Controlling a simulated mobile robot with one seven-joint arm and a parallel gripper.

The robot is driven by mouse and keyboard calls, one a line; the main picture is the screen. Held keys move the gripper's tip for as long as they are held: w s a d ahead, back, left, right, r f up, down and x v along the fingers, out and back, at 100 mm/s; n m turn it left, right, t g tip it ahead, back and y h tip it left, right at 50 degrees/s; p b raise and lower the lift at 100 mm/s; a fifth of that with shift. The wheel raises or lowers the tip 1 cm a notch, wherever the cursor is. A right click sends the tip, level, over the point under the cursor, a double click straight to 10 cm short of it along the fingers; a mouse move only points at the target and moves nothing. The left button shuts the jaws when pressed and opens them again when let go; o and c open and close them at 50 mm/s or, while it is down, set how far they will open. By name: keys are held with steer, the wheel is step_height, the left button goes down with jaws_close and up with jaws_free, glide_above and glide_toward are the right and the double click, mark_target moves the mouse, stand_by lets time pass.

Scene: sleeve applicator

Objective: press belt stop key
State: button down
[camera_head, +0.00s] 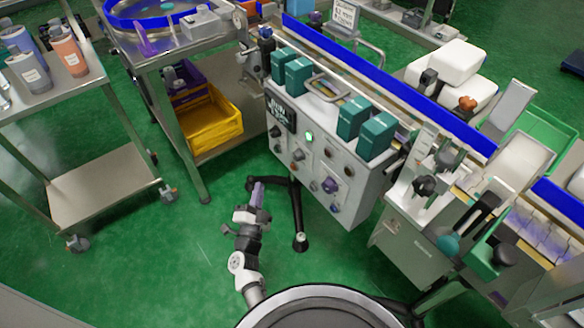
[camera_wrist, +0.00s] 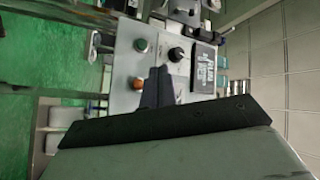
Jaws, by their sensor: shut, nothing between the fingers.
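The grey control box (camera_head: 345,185) carries a dark display (camera_head: 280,112), a lit green button (camera_head: 309,135) and several knobs and keys. No readable label tells me which one is the belt stop key. My gripper (camera_head: 257,190) is shut and empty in front of the box's lower left side. In the wrist view my dark shut fingers (camera_wrist: 158,82) point at the panel. Beyond them show a green button (camera_wrist: 141,45), an orange button (camera_wrist: 137,83), a black knob (camera_wrist: 176,54) and the display (camera_wrist: 204,66). The fingers hide part of the panel; contact cannot be told.
Teal blocks (camera_head: 353,118) stand on top of the box beside a blue-railed conveyor (camera_head: 390,82). A dark stand leg (camera_head: 299,215) is just right of my arm. A yellow bin (camera_head: 210,122) and a steel cart (camera_head: 100,185) are at left. Green floor between is clear.

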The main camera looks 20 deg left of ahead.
steer(key=w+d+b, duration=0.3)
steer(key=w+d, duration=0.2)
steer(key=w, duration=0.2)
steer(key=shift+d, duration=0.2)
steer(key=shift+w+d, duration=0.1)
stand_by(2.0)
steer(key=shift+w+d, duration=0.2)
steer(key=shift+w, duration=0.05)
steer(key=shift+w+d+b, duration=0.25)
steer(key=shift+w+b, duration=0.05)
stand_by(1.0)
steer(key=shift+s+a, duration=0.1)
steer(key=shift+s+a+p, duration=0.4)
steer(key=shift+s+p, duration=0.05)
steer(key=shift+s, duration=0.15)
steer(key=shift+s+a+p, duration=0.55)
steer(key=shift+s+a, duration=0.25)
steer(key=shift+s, duration=0.2)
steer(key=shift+s+a+p, duration=0.5)
steer(key=shift+s+a, duration=0.25)
steer(key=shift+s, duration=0.2)
